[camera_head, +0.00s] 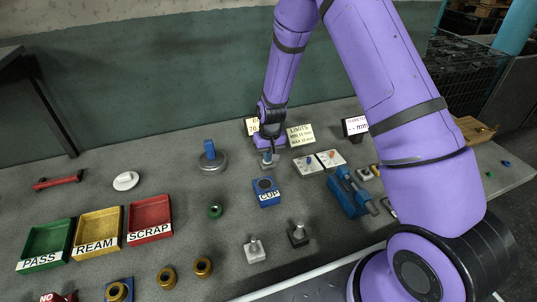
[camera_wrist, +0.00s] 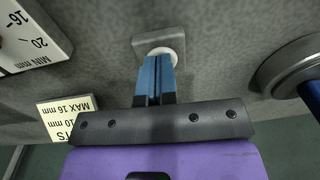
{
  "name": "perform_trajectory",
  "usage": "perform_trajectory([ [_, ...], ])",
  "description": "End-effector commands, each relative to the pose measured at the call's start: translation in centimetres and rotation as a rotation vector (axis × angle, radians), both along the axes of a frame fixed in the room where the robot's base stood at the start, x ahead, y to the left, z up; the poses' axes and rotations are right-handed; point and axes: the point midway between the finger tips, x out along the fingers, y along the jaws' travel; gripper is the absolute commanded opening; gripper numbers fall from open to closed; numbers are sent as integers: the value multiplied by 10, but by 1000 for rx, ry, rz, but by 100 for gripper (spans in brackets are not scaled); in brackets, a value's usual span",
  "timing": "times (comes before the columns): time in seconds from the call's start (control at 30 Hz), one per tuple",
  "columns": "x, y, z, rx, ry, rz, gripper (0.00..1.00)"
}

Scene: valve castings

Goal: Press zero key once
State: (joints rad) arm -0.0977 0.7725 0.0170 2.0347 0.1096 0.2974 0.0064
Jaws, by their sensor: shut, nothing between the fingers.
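The zero key appears to be a round white button (camera_wrist: 166,54) on a square grey plate (camera_wrist: 147,43) in the wrist view; no lettering shows on it. My gripper (camera_wrist: 157,60) is shut and empty, its two blue fingers together. Their tips cover the near part of the button; I cannot tell whether they touch it. In the head view my gripper (camera_head: 267,153) points down over the grey plate (camera_head: 270,165) at the back middle of the bench, and the button is hidden there.
A limits card (camera_head: 300,134) and a dark readout (camera_head: 355,125) stand to the right. A blue-handled round weight (camera_head: 211,161) stands left. Two white cards (camera_head: 306,165) lie right. The blue cup block (camera_head: 266,198) is in front, and a blue vise (camera_head: 347,198) front right.

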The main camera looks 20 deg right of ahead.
Motion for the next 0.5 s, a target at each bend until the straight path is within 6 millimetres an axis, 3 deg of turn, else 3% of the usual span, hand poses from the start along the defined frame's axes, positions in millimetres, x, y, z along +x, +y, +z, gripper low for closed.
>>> perform_trajectory([
  [0.07,-6,0,-8,-2,16,1,0],
  [0.27,-3,-1,3,-1,12,1,0],
  [0.5,5,-5,50,0,-3,0,0],
])
